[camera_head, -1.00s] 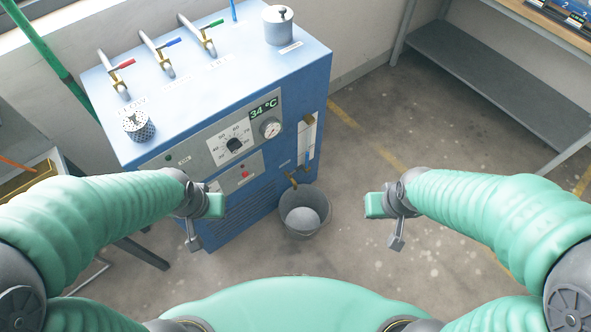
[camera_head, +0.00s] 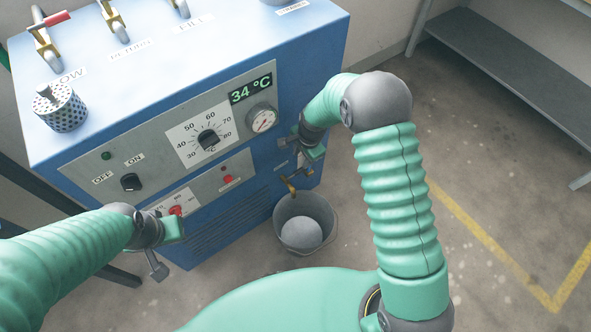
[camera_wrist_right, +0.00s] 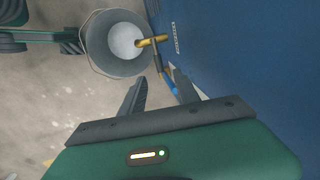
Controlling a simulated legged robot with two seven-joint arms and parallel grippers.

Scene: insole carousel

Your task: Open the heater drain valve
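The heater is a blue cabinet (camera_head: 250,215) with a grey control panel reading 34 °C. Its brass drain spout (camera_head: 289,184) sticks out low on the right side, above a grey bucket (camera_head: 277,230). The spout also shows in the right wrist view (camera_wrist_right: 152,41), over the bucket. My right gripper (camera_head: 303,163) is close above the spout, beside the cabinet. In the right wrist view its fingers (camera_wrist_right: 161,77) are apart, with a thin yellow-and-blue part (camera_wrist_right: 172,86) between or behind them; contact is unclear. My left gripper (camera_head: 165,248) hangs before the cabinet's lower front; its finger gap is unclear.
Valve levers, including a red-handled one (camera_head: 48,22), and a perforated cap (camera_head: 60,108) stand on the cabinet top. A grey shelf (camera_head: 500,75) is at the right. The floor between shelf and cabinet is open, with yellow lines.

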